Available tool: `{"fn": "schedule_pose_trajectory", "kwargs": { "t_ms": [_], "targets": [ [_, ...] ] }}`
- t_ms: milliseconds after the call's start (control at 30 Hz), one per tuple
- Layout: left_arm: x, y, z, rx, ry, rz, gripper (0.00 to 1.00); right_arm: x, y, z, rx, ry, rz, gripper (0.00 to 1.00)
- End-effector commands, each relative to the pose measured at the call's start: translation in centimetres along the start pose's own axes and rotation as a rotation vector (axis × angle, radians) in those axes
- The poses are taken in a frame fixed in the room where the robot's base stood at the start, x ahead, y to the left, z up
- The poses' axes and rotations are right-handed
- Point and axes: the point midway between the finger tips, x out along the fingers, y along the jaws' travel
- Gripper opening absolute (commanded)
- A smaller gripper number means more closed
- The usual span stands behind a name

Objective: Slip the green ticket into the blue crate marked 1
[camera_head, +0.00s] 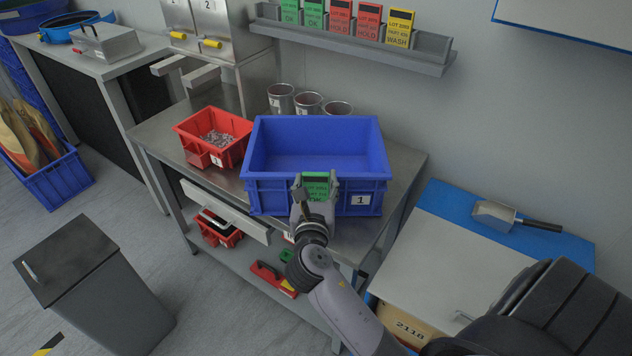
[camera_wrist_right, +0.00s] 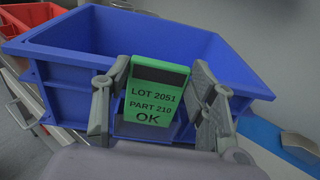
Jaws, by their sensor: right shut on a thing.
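The blue crate marked 1 (camera_head: 318,138) stands on the metal bench, and its inside looks empty. Its white label 1 (camera_head: 361,200) is on the front wall. My right gripper (camera_head: 314,186) is shut on the green ticket (camera_head: 316,181) at the crate's front wall. The ticket also shows in the right wrist view (camera_wrist_right: 153,97), upright between the two fingers, reading LOT 2051, PART 210, OK. A slot-like holder seems to lie behind the ticket on the crate front; I cannot tell whether the ticket touches it. My left gripper is not in view.
A red bin of small metal parts (camera_head: 214,136) stands left of the crate. Several metal cups (camera_head: 308,103) stand behind it. A wall rack (camera_head: 350,44) holds green, red and yellow tickets. A scoop (camera_head: 495,214) lies on the blue surface at right.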

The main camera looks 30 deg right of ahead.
Motion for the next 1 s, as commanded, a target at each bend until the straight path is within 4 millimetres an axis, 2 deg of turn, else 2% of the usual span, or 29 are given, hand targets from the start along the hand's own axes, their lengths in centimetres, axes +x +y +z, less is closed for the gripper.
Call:
{"fn": "schedule_pose_trajectory", "kwargs": {
  "t_ms": [1000],
  "targets": [
    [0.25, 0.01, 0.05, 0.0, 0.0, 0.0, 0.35, 0.06, -0.01, -0.62, -0.001, 0.0, -0.001, 0.33]
  ]
}}
